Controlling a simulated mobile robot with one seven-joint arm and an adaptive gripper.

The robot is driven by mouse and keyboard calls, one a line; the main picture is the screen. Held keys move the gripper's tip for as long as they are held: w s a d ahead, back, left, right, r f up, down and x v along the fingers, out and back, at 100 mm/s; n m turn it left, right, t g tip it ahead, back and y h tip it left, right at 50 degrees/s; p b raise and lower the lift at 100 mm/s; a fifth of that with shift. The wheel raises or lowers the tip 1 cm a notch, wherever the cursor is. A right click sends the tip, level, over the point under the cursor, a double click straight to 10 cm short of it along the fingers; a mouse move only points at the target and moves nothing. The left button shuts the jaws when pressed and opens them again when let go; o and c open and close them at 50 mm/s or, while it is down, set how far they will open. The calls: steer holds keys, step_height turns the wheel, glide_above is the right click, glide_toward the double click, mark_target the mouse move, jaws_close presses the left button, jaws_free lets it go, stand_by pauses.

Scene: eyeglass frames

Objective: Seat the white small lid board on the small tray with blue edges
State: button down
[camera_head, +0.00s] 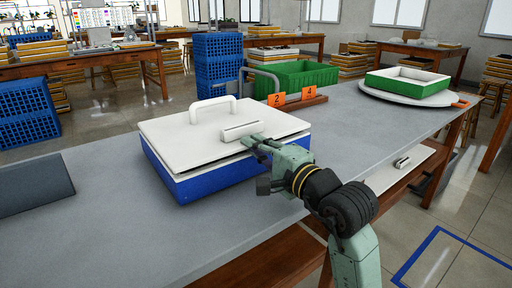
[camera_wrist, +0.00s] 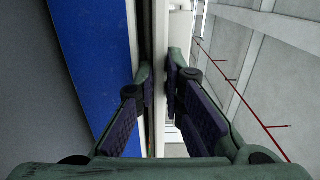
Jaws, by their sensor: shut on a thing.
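The white small lid board (camera_head: 180,132) lies over the small tray with blue edges (camera_head: 220,178). It has an arched handle and a short raised bar. A dark gap shows between lid and tray along the near edge, so the lid looks slightly raised there; its far edge is hard to judge. My gripper (camera_head: 256,146) is at the lid's near right edge, beside the bar. In the wrist view, the fingers (camera_wrist: 161,85) are shut on the lid's edge (camera_wrist: 160,130), with the tray's blue wall (camera_wrist: 92,50) to the left.
A green-edged tray (camera_head: 408,84) stands on a round white board at the far right. A green crate (camera_head: 297,80) and orange number signs 2 and 4 (camera_head: 277,99) are behind the lid. A dark flat panel (camera_head: 30,184) lies at left. The grey tabletop (camera_head: 110,225) is clear in front.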

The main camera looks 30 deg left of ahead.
steer(key=c, duration=1.6)
jaws_free()
steer(key=shift+f, duration=0.15)
steer(key=v, duration=1.2)
steer(key=shift+d, duration=0.1)
